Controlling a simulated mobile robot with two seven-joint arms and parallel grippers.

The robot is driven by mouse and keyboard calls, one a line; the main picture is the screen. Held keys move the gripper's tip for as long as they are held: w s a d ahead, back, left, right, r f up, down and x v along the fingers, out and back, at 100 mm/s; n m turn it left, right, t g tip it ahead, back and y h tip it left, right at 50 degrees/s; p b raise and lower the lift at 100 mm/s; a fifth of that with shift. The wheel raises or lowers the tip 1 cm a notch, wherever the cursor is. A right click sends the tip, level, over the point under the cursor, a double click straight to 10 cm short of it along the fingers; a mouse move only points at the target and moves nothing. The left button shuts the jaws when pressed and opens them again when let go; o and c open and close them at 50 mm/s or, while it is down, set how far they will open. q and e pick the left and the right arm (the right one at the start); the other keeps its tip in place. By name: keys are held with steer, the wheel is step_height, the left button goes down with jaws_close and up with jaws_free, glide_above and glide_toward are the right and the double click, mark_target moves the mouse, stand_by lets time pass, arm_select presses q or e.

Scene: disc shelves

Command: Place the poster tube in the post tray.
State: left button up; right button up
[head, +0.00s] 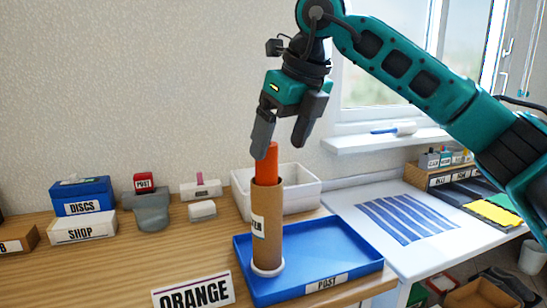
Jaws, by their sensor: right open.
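A brown cardboard tube (267,222) stands upright with its white-rimmed foot inside the left part of the blue tray (345,258) labelled POST. The tube carries a white label, partly turned away. An orange roll (268,163) sticks up out of the tube's open top. My right gripper (281,146) is open above the tube, with its fingers pointing down around the level of the roll's top. I cannot tell whether a finger touches the roll. My left gripper is not in view.
A white bin (298,188) stands behind the tube. A sign reading ORANGE (194,295) is at the front. A blue DISCS box (82,195) and a white SHOP box (83,228) stand at left. A striped mat (408,218) lies on the white surface at right.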

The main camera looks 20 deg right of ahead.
steer(key=v, duration=0.4)
steer(key=shift+s+r, duration=0.1)
steer(key=shift+r, duration=0.2)
